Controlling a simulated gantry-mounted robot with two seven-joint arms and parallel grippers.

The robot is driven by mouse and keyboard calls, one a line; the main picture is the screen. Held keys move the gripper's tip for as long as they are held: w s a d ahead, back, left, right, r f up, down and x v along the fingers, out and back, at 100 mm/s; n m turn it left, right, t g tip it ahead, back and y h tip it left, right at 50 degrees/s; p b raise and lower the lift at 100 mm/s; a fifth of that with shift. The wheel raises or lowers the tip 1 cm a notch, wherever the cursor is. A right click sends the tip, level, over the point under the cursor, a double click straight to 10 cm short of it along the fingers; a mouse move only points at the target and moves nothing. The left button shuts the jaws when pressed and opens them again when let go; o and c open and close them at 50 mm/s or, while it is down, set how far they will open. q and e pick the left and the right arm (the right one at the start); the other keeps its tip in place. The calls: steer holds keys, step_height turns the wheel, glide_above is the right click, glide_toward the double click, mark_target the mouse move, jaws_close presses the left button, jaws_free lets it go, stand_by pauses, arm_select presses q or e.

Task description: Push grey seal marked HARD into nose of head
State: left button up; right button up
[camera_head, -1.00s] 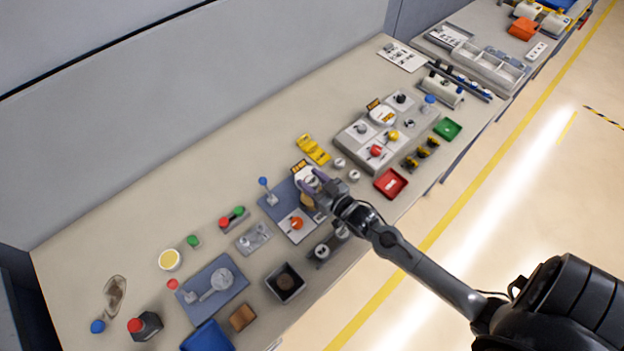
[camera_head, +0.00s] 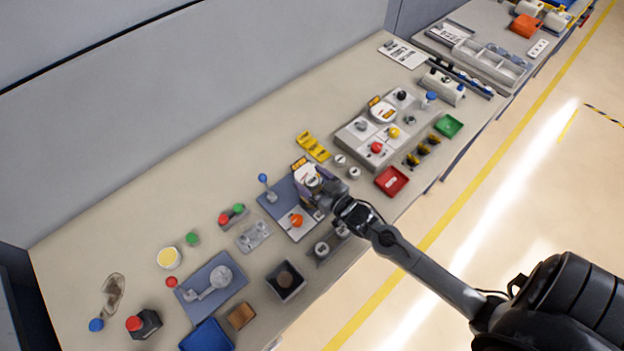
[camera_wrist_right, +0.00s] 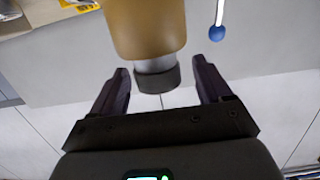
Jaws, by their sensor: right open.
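My right gripper (camera_wrist_right: 163,88) is open in the right wrist view, with its two dark fingers apart. A tan head (camera_wrist_right: 145,25) hangs into the top of that view, with a bright metal nose (camera_wrist_right: 155,66) below it. A dark grey ring (camera_wrist_right: 157,80) sits at the nose's end, between the fingers with a gap on each side. No HARD marking is readable on it, so I cannot tell if it is the seal. In the head view my right gripper (camera_head: 320,193) is over the blue-grey plate (camera_head: 278,208), and hides most of the head there. My left gripper is not seen.
A blue-knobbed lever (camera_wrist_right: 218,32) stands beside the head. A white unit (camera_head: 307,175) is behind my gripper. Small round grey-white parts (camera_head: 340,160) lie to the right, with a red tray (camera_head: 391,181) further right.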

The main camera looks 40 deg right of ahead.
steer(key=shift+s, duration=0.1)
steer(key=s+r, duration=0.1)
steer(key=s, duration=0.9)
steer(key=shift+s+r, duration=0.25)
steer(key=shift+r, duration=0.1)
steer(key=shift+d, duration=0.1)
